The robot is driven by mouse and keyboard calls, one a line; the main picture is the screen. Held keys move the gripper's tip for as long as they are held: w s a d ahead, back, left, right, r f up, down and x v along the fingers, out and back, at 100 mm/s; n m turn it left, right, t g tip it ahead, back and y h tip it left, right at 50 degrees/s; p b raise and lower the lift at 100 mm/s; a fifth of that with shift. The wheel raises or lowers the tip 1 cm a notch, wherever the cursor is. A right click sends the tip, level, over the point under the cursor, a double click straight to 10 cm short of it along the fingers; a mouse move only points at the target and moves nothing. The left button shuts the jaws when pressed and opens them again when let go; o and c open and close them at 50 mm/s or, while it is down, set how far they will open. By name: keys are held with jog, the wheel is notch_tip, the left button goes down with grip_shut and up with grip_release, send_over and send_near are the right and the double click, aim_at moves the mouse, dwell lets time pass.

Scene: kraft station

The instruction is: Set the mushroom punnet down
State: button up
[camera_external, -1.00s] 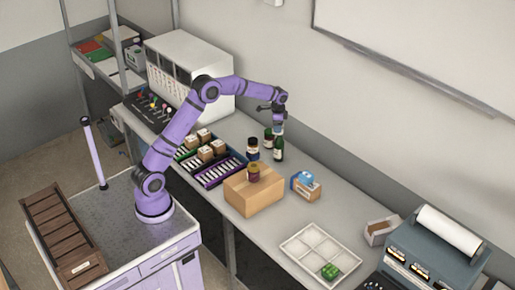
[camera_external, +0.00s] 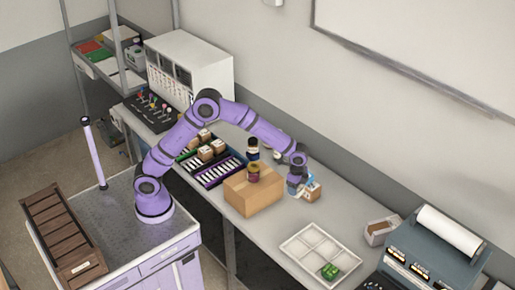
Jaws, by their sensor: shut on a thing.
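My gripper (camera_external: 297,189) is low over the bench, right of the large cardboard box. It is shut on a small brown pack with light blue on top (camera_external: 312,191), which I take to be the mushroom punnet. The pack seems at or very near the bench top; any small gap under it cannot be told. My gripper and wrist hide its left side, and its contents are too small to make out.
The cardboard box (camera_external: 252,198) with a dark jar (camera_external: 253,172) on top stands close left. A white compartment tray (camera_external: 300,243) holding a green item (camera_external: 330,271) is in front. An open carton (camera_external: 380,231) stands right. Bare bench (camera_external: 345,215) lies between.

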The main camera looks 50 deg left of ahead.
jog(key=s+d+m, duration=0.2)
jog(key=s+d, duration=0.3)
jog(key=s, duration=0.5)
jog(key=s+d+m, duration=0.1)
jog(key=s+d, duration=0.3)
jog(key=s, duration=0.6)
jog(key=f, duration=1)
jog(key=w+f, duration=0.1)
jog(key=f, duration=0.4)
jog(key=shift+d+f, duration=0.2)
jog(key=shift+d, duration=0.2)
send_over(313, 262)
jog(key=shift+a+f, duration=0.1)
jog(key=shift+f, duration=2.35)
jog(key=shift+f, duration=0.2)
jog(key=o, duration=0.9)
jog(key=shift+r, duration=0.1)
